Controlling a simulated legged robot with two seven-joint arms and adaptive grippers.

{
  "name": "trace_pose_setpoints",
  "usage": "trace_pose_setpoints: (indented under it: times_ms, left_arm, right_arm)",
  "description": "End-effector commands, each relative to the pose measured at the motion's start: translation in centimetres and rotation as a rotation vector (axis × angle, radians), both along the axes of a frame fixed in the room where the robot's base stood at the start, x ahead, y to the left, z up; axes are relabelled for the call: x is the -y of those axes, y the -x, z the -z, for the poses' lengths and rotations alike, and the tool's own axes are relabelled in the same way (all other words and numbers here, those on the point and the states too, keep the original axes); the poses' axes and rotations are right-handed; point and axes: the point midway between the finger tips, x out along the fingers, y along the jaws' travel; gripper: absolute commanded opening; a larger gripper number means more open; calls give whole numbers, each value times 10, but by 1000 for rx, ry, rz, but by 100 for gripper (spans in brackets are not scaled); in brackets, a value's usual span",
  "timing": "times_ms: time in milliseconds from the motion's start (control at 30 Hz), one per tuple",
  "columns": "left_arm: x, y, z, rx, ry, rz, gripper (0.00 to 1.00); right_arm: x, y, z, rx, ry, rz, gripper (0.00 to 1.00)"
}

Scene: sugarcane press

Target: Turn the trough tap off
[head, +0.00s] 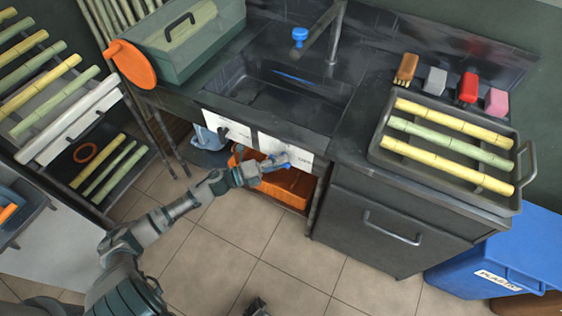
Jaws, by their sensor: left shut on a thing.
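A dark sink trough (240,97) is set in the counter, with a grey spout (335,38) and a blue knob (300,36) above it. A blue streak lies inside the trough. On its front is a white labelled panel (298,150) with a dark lever at the left and a blue handle (284,158) at the right. My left gripper (270,163) is at the right part of the panel, shut on the blue handle; its fingers partly hide it. A dark tip at the bottom edge seems to be my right gripper (257,306), mostly out of frame.
An orange crate (287,188) stands under the trough. A tray (385,155) of cane stalks, a brush and coloured blocks lie on the right counter. A blue bin (505,250) stands at the right, a cane rack at the left. The tiled floor in front is clear.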

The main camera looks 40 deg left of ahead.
Motion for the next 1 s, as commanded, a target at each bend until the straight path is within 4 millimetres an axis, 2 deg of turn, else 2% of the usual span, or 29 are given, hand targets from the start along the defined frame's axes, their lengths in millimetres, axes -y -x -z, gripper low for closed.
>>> trace_pose_setpoints:
  times_ms: [600, 633, 700, 1000]
  left_arm:
    - [4, 2, 4, 13, 71, 10, 0]
    - [4, 2, 4, 13, 71, 10, 29]
    - [3, 2, 4, 12, 70, 9, 46]
    - [1, 2, 2, 14, 72, 6, 47]
  right_arm:
    - [1, 1, 0, -1, 0, 3, 46]
    - [1, 1, 0, -1, 0, 2, 46]
    - [1, 1, 0, -1, 0, 3, 46]
    - [1, 2, 1, -6, -1, 3, 46]
